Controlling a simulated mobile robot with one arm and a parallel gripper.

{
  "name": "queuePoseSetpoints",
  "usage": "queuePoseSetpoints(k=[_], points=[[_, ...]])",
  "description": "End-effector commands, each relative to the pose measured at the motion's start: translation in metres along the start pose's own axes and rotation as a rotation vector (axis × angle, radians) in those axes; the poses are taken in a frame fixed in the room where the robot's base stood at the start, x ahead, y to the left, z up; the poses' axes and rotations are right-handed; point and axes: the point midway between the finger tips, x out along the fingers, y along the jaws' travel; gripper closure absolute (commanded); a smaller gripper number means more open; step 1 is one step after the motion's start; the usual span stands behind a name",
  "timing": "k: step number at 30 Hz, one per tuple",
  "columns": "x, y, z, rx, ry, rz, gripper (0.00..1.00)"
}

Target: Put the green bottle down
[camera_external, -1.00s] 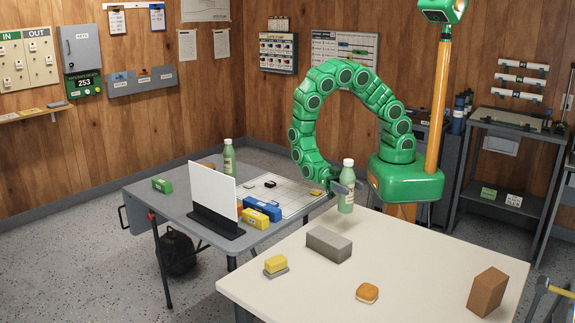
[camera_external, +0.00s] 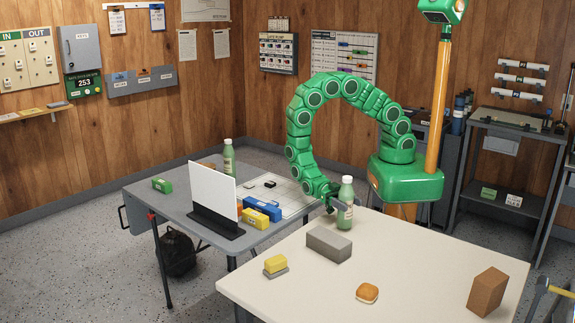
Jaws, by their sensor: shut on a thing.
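A green bottle (camera_external: 345,204) with a white cap is upright at the far left corner of the cream table (camera_external: 418,246). My gripper (camera_external: 338,205) is shut on it from the left side. The bottle's base appears at the level of the table top, but I cannot tell whether it touches. A second green bottle (camera_external: 228,157) stands on the grey folding table (camera_external: 180,205), away from my gripper.
A grey block (camera_external: 328,244) lies just in front of the held bottle. A yellow sponge-like block (camera_external: 275,265), a bun-like item (camera_external: 367,293) and a brown block (camera_external: 487,291) are on the cream table. A white panel (camera_external: 212,192) stands on the grey table.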

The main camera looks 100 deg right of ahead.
Motion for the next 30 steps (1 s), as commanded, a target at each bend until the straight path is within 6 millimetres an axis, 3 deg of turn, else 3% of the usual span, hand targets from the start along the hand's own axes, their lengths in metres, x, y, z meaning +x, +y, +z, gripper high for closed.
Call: queuePoseSetpoints(k=[30], points=[[-0.001,0.000,0.010,0.000,-0.002,0.000,0.71]])
